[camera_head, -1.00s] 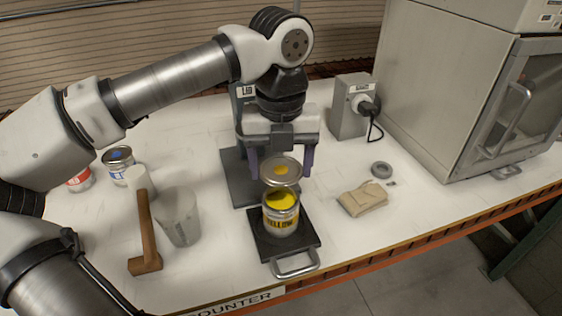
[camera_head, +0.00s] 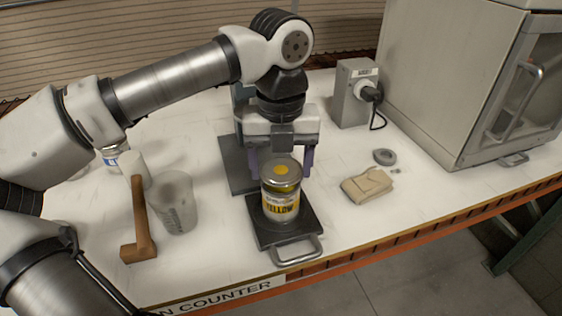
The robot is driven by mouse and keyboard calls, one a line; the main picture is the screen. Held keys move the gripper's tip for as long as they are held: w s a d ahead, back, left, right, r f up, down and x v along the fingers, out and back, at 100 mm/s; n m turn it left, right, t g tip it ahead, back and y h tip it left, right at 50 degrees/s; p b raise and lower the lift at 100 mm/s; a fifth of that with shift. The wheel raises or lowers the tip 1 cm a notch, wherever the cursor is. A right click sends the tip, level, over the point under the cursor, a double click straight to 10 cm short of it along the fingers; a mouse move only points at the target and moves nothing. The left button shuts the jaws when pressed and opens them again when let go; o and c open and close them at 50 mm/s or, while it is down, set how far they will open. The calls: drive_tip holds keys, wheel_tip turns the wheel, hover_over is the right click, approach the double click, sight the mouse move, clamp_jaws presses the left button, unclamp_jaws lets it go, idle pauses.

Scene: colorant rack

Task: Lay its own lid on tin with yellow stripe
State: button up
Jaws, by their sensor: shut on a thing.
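The tin with the yellow stripe (camera_head: 280,207) stands upright on a dark plate with a handle. Its label reads YELLOW. A round metal lid (camera_head: 281,172) with a yellow dot lies level over the tin's mouth and hides the yellow paint. From this angle I cannot tell whether the lid is fully seated on the rim. My gripper (camera_head: 282,165) points down just behind the tin, its purple fingers on either side of the lid. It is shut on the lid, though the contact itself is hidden.
The dark plate (camera_head: 265,233) sits near the counter's front edge. A wooden-handled mallet (camera_head: 143,220) and a grey cup (camera_head: 176,203) stand left. A tan folded cloth (camera_head: 367,185), a grey socket box (camera_head: 351,95) and a large cabinet (camera_head: 450,80) are right.

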drive_tip(key=shift+f+b, duration=0.75)
drive_tip(key=o, duration=1)
